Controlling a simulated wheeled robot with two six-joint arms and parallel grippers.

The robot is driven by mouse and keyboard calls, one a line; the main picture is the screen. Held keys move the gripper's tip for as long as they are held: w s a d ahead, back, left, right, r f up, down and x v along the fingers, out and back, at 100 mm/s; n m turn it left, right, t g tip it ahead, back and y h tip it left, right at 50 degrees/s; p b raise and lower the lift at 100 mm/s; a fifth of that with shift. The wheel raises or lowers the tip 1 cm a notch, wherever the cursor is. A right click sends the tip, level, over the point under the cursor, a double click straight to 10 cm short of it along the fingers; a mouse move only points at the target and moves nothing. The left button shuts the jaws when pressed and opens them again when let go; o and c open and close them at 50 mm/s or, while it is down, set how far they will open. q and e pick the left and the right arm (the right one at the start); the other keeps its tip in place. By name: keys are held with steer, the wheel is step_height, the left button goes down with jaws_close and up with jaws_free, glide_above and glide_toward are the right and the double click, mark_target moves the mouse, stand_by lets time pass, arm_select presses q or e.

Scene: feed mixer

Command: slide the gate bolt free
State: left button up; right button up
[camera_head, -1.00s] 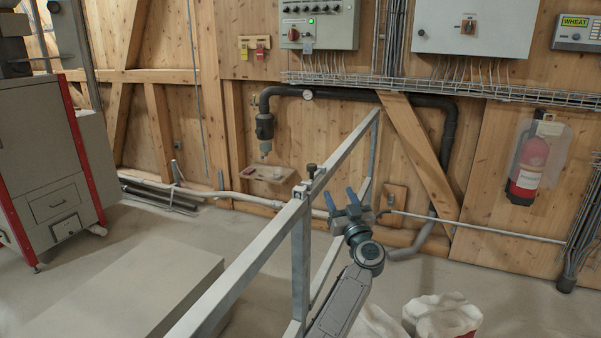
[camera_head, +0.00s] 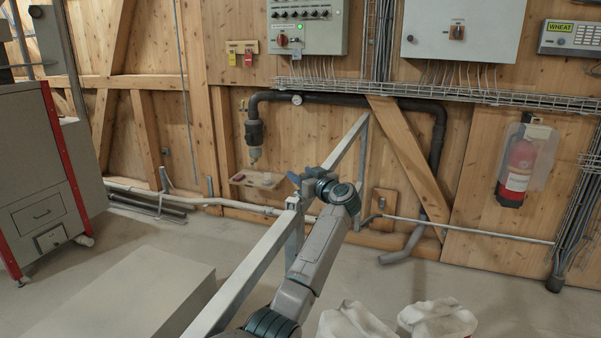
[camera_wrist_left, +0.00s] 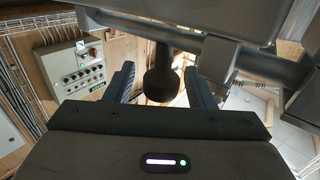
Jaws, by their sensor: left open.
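The galvanised gate (camera_head: 240,272) runs from the lower middle of the head view back toward the wall. My left gripper (camera_head: 296,180) is over its top rail, near the middle post. The gripper hides the bolt's black knob in the head view. In the left wrist view, a dark round knob (camera_wrist_left: 158,84) on a stem lies between the two blue fingers of my left gripper (camera_wrist_left: 160,88). The fingers are open, with a gap visible on each side of the knob. Metal rails (camera_wrist_left: 265,65) pass behind it. My right gripper is not in view.
White sacks (camera_head: 436,318) stand on the floor at lower right. A pale box (camera_head: 120,300) lies left of the gate. Control cabinets (camera_head: 308,22), a dark pipe (camera_head: 350,98) and an extinguisher (camera_head: 517,170) are on the wooden wall. Floor left of the gate is partly clear.

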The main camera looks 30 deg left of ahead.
arm_select(q)
steer(key=shift+w+a, duration=0.2)
steer(key=shift+a, duration=0.3)
